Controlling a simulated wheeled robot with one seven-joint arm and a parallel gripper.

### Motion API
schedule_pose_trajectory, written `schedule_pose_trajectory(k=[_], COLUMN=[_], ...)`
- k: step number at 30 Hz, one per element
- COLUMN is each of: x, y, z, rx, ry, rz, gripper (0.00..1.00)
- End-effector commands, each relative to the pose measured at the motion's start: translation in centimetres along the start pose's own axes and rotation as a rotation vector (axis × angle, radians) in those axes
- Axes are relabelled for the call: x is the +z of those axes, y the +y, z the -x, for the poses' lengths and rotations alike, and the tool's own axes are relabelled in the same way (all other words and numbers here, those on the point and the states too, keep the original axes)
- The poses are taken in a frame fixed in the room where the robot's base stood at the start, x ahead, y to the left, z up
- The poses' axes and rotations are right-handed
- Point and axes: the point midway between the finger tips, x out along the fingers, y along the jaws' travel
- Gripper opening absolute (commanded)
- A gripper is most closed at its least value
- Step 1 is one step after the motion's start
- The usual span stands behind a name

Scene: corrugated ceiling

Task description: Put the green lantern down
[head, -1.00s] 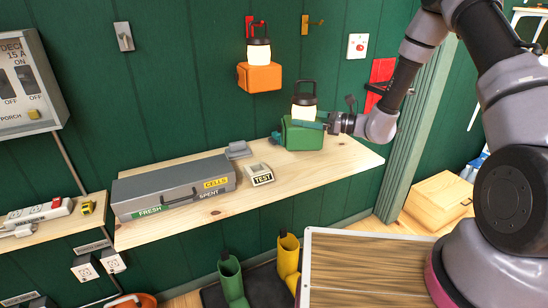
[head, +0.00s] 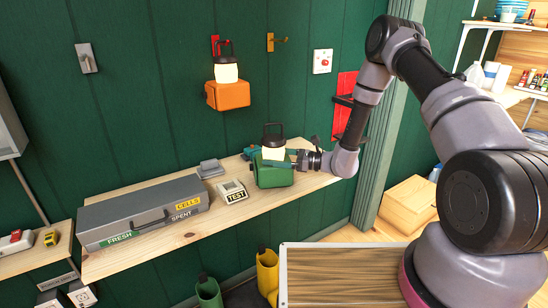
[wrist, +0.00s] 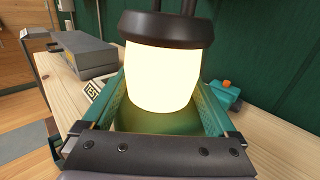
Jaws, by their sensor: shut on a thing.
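The green lantern (head: 273,174) has a green body, a lit cream globe and a dark top with a handle. It is upright at the right part of the wooden shelf (head: 180,232); whether its base touches the wood I cannot tell. My gripper (head: 288,160) reaches in from the right and is shut on the lantern. In the wrist view its teal fingers flank the lit globe (wrist: 163,75), and the lower body is partly hidden by the gripper housing.
A TEST block (head: 232,190), a grey case (head: 145,212) marked FRESH, SPENT and CELLS, and a teal item with an orange knob (wrist: 225,93) share the shelf. An orange lantern (head: 228,95) hangs on the wall above. Boots stand below.

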Motion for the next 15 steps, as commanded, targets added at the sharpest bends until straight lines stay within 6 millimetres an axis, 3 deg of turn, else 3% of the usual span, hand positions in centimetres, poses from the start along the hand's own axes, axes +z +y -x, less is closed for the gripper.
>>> schedule_pose_trajectory(k=[3, 4, 15], x=[-0.14, -0.28, 0.01], y=[-0.03, 0.00, -0.07], z=[-0.05, 0.00, 0.45], rx=[-0.001, 0.000, -0.002], ry=[-0.002, 0.000, 0.001], rz=[0.000, 0.000, -0.001], gripper=[0.00, 0.97, 1.00])
